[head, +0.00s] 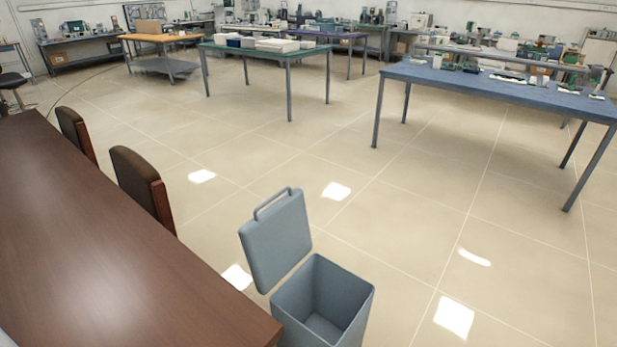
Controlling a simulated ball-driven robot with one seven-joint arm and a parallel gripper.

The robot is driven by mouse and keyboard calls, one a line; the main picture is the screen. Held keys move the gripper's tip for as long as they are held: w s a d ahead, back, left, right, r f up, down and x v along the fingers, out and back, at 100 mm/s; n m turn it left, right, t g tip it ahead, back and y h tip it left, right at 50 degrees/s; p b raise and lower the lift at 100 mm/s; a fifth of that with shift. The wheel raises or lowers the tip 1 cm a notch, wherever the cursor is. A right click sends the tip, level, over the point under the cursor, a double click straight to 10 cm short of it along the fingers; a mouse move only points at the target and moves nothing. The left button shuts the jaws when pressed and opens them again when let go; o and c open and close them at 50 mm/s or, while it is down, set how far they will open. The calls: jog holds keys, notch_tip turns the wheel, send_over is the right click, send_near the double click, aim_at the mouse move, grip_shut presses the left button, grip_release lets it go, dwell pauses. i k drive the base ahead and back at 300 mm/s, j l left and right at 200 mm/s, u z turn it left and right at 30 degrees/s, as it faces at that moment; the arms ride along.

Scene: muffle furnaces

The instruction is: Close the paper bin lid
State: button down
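The paper bin (349,305) is a grey-blue square box on the tiled floor at the bottom middle of the head view. Its lid (276,240) stands raised at the bin's back left edge, with a bar handle (272,199) along its top. The bin's mouth is open, and the part of the inside that shows looks empty. The bin's lower part is cut off by the picture's bottom edge. My gripper is not in view.
A long brown table (90,240) fills the left, its corner close to the bin. Two brown chairs (143,185) stand along it. A blue workbench (480,83) is at the back right, a green-topped table (265,52) further back. Floor right of the bin is clear.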

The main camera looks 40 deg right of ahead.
aim_at(275, 240)
jog(key=z, duration=0.55)
jog(key=j+z, duration=0.1)
jog(key=z, duration=0.4)
jog(key=i+z, duration=0.1)
jog(key=z, duration=0.45)
jog(key=j+z, duration=0.1)
jog(key=z, duration=0.95)
jog(key=j+z, duration=0.1)
jog(key=z, duration=0.95)
jog(key=k+z, duration=0.1)
jog(key=z, duration=0.45)
jog(key=k+j+z, duration=0.1)
jog(key=z, duration=0.3)
jog(key=j+z, duration=0.1)
jog(key=z, duration=0.3)
jog(key=k+z, duration=0.15)
jog(key=z, duration=0.25)
jog(key=k+j, duration=0.1)
jog(key=k, duration=0.3)
jog(key=u, duration=0.95)
jog(key=k+j+u, duration=0.1)
jog(key=u, duration=0.4)
jog(key=j+u, duration=0.1)
jog(key=u, duration=0.85)
jog(key=j+u, duration=0.1)
jog(key=u, duration=0.85)
